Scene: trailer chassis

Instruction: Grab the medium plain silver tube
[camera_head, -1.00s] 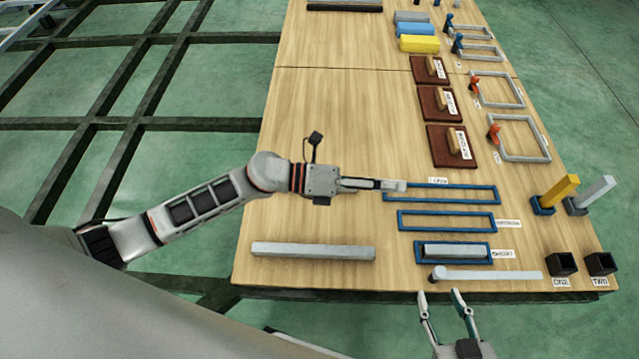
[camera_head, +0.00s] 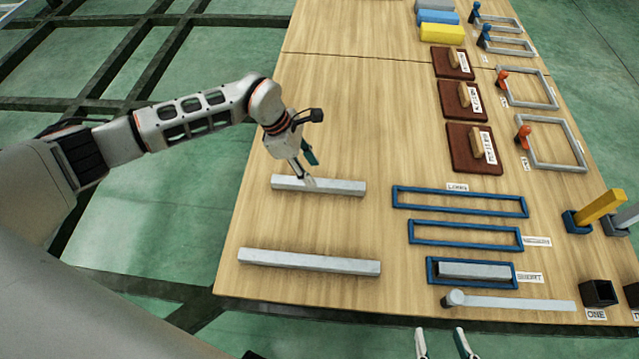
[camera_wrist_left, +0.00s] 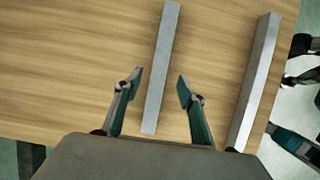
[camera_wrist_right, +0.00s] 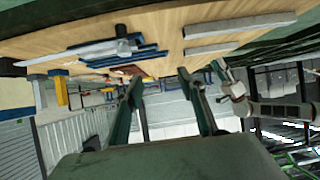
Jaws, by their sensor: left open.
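The medium plain silver tube (camera_head: 345,187) lies on the wooden table, left of the blue frames. It also shows in the left wrist view (camera_wrist_left: 160,60) and the right wrist view (camera_wrist_right: 212,50). My left gripper (camera_head: 310,172) is over it and open. In the left wrist view its fingers (camera_wrist_left: 160,82) stand apart, one on each side of the tube in the picture, with gaps. I cannot tell how far above it they are. A longer plain silver tube (camera_head: 309,262) lies nearer the front edge. My right gripper (camera_head: 441,341) is open and empty beyond the front edge.
Blue frames labelled long (camera_head: 458,201), medium (camera_head: 465,236) and short (camera_head: 427,270) are on the right; the short one holds a silver tube (camera_head: 474,270). A silver rod with a round head (camera_head: 515,302) lies below them. The table between the tubes is clear.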

